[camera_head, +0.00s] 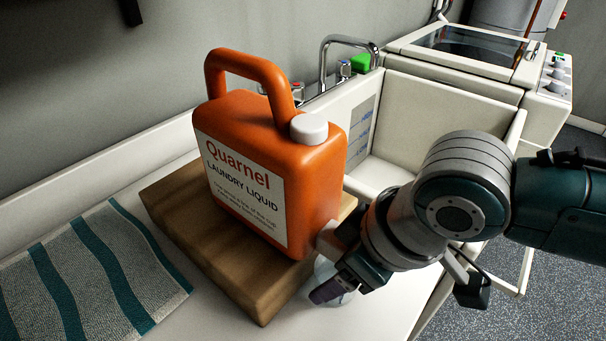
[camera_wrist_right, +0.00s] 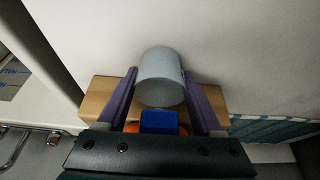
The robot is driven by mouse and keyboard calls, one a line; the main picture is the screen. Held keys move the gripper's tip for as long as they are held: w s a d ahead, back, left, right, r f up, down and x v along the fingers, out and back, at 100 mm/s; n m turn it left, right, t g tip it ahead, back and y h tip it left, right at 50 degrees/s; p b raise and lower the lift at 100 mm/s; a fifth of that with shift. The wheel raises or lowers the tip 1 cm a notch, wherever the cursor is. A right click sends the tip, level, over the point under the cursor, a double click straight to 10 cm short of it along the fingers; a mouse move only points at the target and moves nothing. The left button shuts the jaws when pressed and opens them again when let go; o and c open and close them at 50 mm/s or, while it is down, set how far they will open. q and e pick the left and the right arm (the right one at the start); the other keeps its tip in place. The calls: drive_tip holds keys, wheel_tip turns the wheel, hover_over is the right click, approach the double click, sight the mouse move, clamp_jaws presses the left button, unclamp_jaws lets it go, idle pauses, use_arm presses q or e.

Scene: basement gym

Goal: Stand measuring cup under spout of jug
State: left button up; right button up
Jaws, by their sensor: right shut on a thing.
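The orange jug (camera_head: 262,160) with a white cap stands upright on a wooden block (camera_head: 235,285). A pale piece (camera_head: 327,238), perhaps the spout, shows low on its right side, partly behind my right gripper (camera_head: 330,290). In the right wrist view, my right gripper (camera_wrist_right: 160,78) is shut on the pale, translucent measuring cup (camera_wrist_right: 158,66), one purple finger on each side. A blue piece (camera_wrist_right: 160,121), perhaps the spout's tap, shows just below the cup in that picture, with orange behind it. In the head view the cup (camera_head: 347,297) is mostly hidden. I cannot tell whether it touches the counter.
A striped cloth (camera_head: 95,270) lies on the counter left of the block. A white sink (camera_head: 400,120) with a chrome tap (camera_head: 345,42) is behind and right of the jug. A green item (camera_head: 361,63) sits by the tap. A white machine (camera_head: 465,50) stands at the back right.

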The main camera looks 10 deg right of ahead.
drive_tip(key=shift+f, duration=0.15)
drive_tip(key=o, duration=1.4)
drive_tip(key=shift+o, duration=0.2)
drive_tip(key=shift+d+r, duration=0.1)
drive_tip(key=shift+r, duration=0.35)
drive_tip(key=p+v, duration=0.3)
drive_tip(key=v, duration=0.8)
drive_tip(key=s+a+r+m+t, duration=0.1)
drive_tip(key=s+a+m, duration=0.15)
drive_tip(key=s, duration=0.35)
drive_tip(key=s+d+m+h, duration=0.2)
drive_tip(key=s+d+m, duration=0.1)
drive_tip(key=s+d, duration=0.4)
drive_tip(key=shift+d+f+g+h, duration=0.3)
drive_tip(key=shift+d+f+g, duration=0.1)
drive_tip(key=shift+d+f, duration=0.1)
